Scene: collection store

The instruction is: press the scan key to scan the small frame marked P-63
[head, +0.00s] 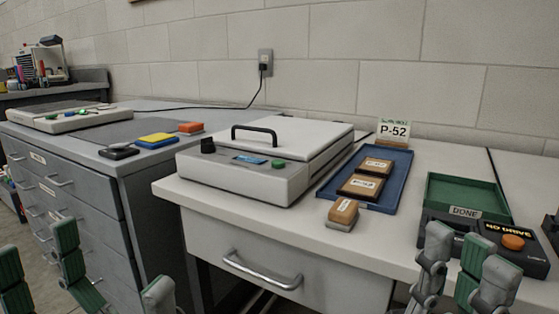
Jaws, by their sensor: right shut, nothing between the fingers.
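A white flatbed scanner (245,172) with a black-handled lid stands on the white table, its lid down. Its front panel has a small blue display (249,160), a green key (279,163) and a black knob (208,146). I cannot see inside it, and no label reading P-63 is legible. My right gripper (468,252) is shut and empty at the lower right, in front of the green tray and well right of the scanner. My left gripper (85,262) is at the lower left, its fingers spread and empty, by the grey drawers.
A blue tray (387,206) holds two small brown labelled frames (359,186), with a P-52 sign (394,132) behind. A brown block (342,215) lies before it. A green DONE tray (466,195) and a NO DRIVE box (513,243) with orange button stand right.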

